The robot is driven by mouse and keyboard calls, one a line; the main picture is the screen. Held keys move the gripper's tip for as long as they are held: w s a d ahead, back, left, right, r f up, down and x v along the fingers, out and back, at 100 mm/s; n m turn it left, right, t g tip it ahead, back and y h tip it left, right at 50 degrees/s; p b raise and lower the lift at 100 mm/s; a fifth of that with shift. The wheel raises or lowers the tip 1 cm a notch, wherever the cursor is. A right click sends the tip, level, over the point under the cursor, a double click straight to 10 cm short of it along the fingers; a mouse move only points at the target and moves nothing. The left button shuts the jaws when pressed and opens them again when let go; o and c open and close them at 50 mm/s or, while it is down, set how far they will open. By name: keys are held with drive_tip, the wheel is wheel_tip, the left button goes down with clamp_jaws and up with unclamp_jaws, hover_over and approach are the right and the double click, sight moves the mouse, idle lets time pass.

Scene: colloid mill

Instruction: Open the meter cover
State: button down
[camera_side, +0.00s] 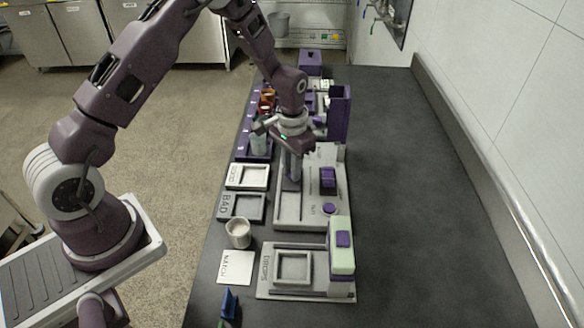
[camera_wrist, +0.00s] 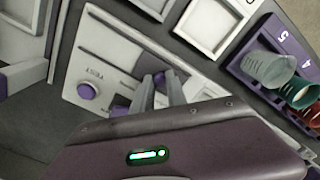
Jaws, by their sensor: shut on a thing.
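The grey meter unit (camera_side: 313,220) stands in the middle of the bench, with a purple button (camera_side: 329,208) and a purple block (camera_side: 327,180) on its right side. My gripper (camera_side: 291,184) points down over the unit's left part. In the wrist view, my gripper (camera_wrist: 160,88) is shut on a small purple knob (camera_wrist: 158,77) that shows between the fingers. The purple button (camera_wrist: 88,90) lies to its left on the grey panel (camera_wrist: 115,70). The fingers and gripper body hide much of the knob and the panel around it. I cannot tell the cover's outline or whether it is raised.
A white cup (camera_side: 238,233), a MATCH card (camera_side: 236,267) and a grey station with a pale green block (camera_side: 341,246) are in front. A purple rack with cups (camera_wrist: 268,68) is behind. The bench right side (camera_side: 420,220) is clear.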

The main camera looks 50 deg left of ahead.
drive_tip(key=s+d, duration=0.5)
drive_tip(key=d, duration=0.1)
drive_tip(key=shift+s, duration=0.4)
drive_tip(key=shift+a, duration=0.1)
drive_tip(key=c, duration=1.3)
unclamp_jaws()
wheel_tip(320, 180, up, 7)
drive_tip(key=shift+r, duration=0.1)
